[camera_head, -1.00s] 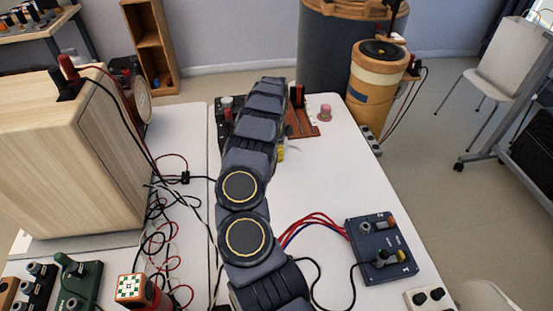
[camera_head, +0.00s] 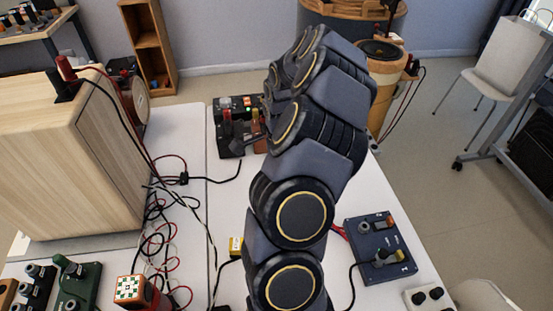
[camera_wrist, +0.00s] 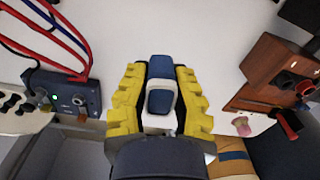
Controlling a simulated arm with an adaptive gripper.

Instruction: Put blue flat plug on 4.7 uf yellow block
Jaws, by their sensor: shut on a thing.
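My gripper (camera_wrist: 160,98) has yellow ribbed fingers and is shut on a blue flat plug (camera_wrist: 160,68) with a white part around it. The plug is held above the white table in the wrist view. In the head view my arm hides the gripper and the plug. No yellow block shows in the wrist view.
A blue control box (camera_head: 380,245) with red wires stands at the right; it also shows in the wrist view (camera_wrist: 68,98). A black device (camera_head: 238,125) stands at the back. A wooden speaker cabinet (camera_head: 75,155) and tangled cables fill the left. A brown block (camera_wrist: 278,75) is at the right.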

